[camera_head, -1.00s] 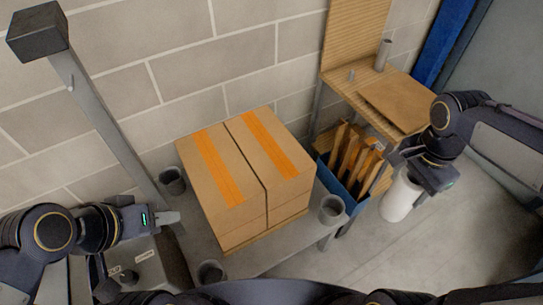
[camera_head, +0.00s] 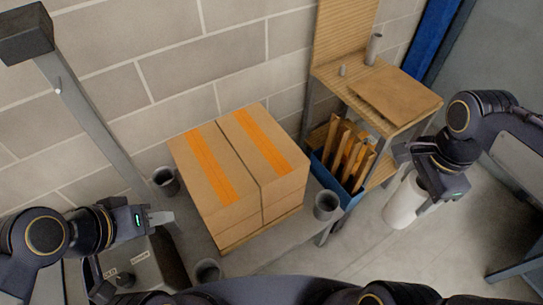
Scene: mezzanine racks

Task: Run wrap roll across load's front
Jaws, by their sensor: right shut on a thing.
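The load is a block of brown cartons (camera_head: 243,172) with orange tape strips, standing on a pallet on a grey table (camera_head: 283,248) in the middle of the head view. The white wrap roll (camera_head: 403,203) hangs upright under my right gripper (camera_head: 422,190), which is shut on it. The roll is right of the load and apart from it, and the gripper hides its upper part. My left gripper (camera_head: 160,218) is at the load's left, apart from the cartons, and looks empty. Whether its fingers are parted is too small to tell.
Grey cups (camera_head: 327,205) stand at the table's corners. A wooden bench (camera_head: 400,97) with a flat board is at the back right, with a blue bin (camera_head: 322,172) of wooden pieces below. A grey post (camera_head: 90,120) rises at left.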

